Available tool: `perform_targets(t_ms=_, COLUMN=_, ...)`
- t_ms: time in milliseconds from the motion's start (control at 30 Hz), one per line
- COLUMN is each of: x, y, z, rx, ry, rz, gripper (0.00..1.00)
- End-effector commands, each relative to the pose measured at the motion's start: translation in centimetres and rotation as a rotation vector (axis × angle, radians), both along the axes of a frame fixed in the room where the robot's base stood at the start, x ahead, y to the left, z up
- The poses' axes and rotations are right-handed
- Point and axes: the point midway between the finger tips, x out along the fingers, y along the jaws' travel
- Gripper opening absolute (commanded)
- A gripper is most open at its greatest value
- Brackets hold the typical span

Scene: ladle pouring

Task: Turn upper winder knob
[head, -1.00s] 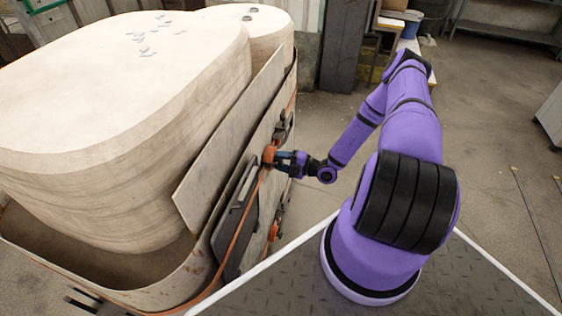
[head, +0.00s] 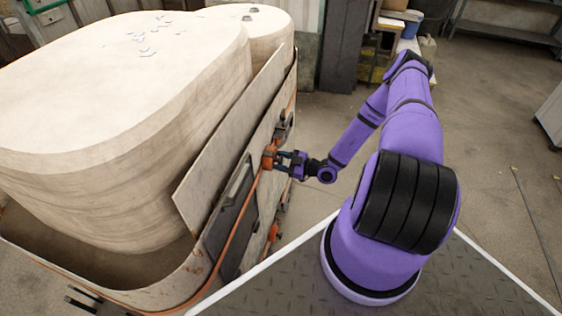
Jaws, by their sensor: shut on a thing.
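The upper winder knob (head: 268,157) is a small orange piece on the outer side of the large pale vessel's casing (head: 190,268). My gripper (head: 278,160) reaches it from the right, with its dark fingers shut on the knob. The finger contact is small in the picture, and part of the knob is hidden by the fingers. My purple arm stretches from the base at the lower right to the casing.
A dark panel (head: 232,215) and an orange hose (head: 236,242) run along the casing side below the knob. More orange fittings (head: 272,233) sit lower down. A pale upright plate (head: 228,150) stands just left. The floor (head: 480,130) at right is mostly clear.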

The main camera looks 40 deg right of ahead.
Motion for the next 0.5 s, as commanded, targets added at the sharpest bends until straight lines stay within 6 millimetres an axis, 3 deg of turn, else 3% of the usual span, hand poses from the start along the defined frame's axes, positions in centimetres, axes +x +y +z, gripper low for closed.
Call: perform_targets(t_ms=500, x=-0.09, y=-0.16, z=-0.17, rx=0.171, ry=0.139, rz=-0.003, gripper=0.21)
